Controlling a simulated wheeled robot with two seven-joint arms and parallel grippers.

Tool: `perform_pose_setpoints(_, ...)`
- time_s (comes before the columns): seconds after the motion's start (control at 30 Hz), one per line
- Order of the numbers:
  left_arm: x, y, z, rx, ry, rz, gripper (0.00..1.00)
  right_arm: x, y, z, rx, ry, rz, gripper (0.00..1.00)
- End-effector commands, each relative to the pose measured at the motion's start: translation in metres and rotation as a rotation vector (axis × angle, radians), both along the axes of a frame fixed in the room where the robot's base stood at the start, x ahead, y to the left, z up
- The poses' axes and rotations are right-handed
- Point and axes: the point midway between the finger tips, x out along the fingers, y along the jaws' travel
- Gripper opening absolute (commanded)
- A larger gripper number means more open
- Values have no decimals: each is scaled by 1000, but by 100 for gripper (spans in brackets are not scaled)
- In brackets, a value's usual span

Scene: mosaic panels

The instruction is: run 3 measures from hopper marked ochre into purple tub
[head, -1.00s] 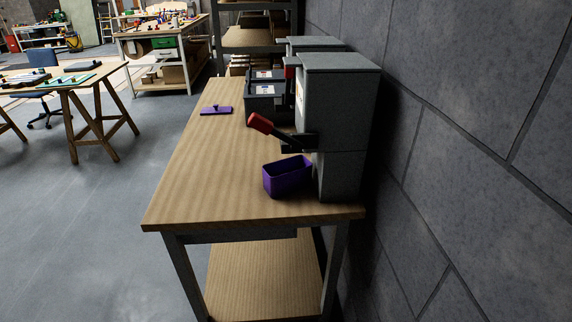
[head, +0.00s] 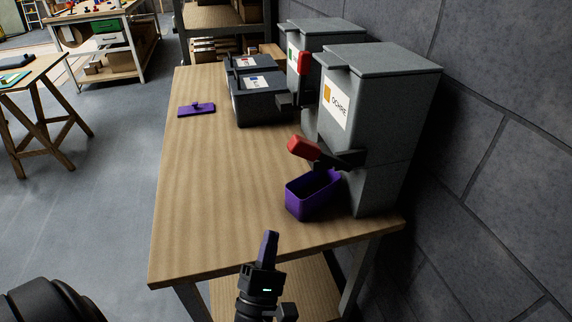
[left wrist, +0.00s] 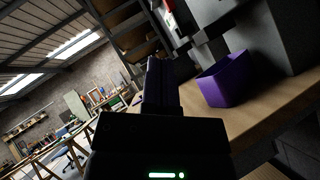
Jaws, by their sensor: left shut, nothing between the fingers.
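The grey hopper labelled OCHRE (head: 385,95) stands at the right of the wooden table against the wall. Its red-ended lever (head: 304,147) sticks out to the left at the front. The purple tub (head: 312,196) sits upright on the table beneath the lever, at the hopper's foot; it also shows in the left wrist view (left wrist: 226,83). The inside of the tub is too dark to read. My left gripper (head: 271,236) is shut and empty, in front of the table's near edge, short of the tub. My right gripper is not in view.
A second grey hopper with a red lever (head: 303,63) stands behind. Dark bins (head: 258,97) and a purple lid with a knob (head: 197,110) lie farther back on the table (head: 215,190). The stone wall (head: 500,130) bounds the right.

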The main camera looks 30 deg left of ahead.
Motion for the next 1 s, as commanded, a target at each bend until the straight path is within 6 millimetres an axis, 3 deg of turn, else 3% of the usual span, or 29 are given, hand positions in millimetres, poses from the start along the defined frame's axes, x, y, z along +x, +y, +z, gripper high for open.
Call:
perform_pose_setpoints(0.43,6,4,10,-17,-24,-5,0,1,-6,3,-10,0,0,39)
perform_pose_setpoints(0.87,75,29,65,-16,-25,-5,0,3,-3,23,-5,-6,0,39)
perform_pose_setpoints(1.0,85,21,85,-19,-23,-6,0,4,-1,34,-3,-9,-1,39)
